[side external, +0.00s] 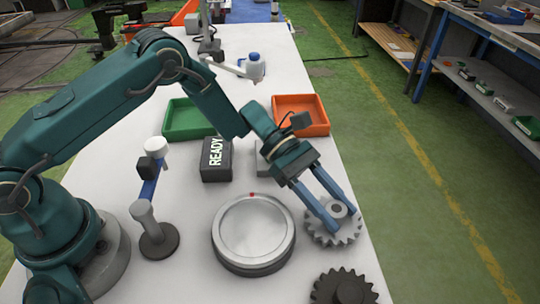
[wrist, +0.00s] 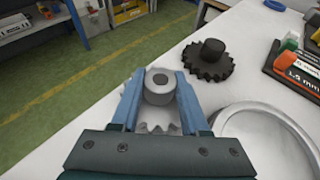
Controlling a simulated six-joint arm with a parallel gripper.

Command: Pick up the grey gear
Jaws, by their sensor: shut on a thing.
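The grey gear (side external: 347,231) is at the right edge of the white table in the side view, right of the round turntable. It has teeth around its rim and a raised hub with a hole. My gripper (side external: 335,216) reaches down to it with two blue fingers. The fingers are shut on the gear's hub, one on each side. In the wrist view the hub (wrist: 160,84) sits between the fingers (wrist: 158,95), and part of the toothed rim is hidden by my gripper. I cannot tell whether the gear touches the table.
A dark gear (side external: 343,288) lies nearer the front edge. The silver turntable (side external: 253,228) with a red mark is close on the left. A black READY box (side external: 216,160), a green tray (side external: 187,119) and an orange tray (side external: 301,114) stand behind. The table's right edge is close to the grey gear.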

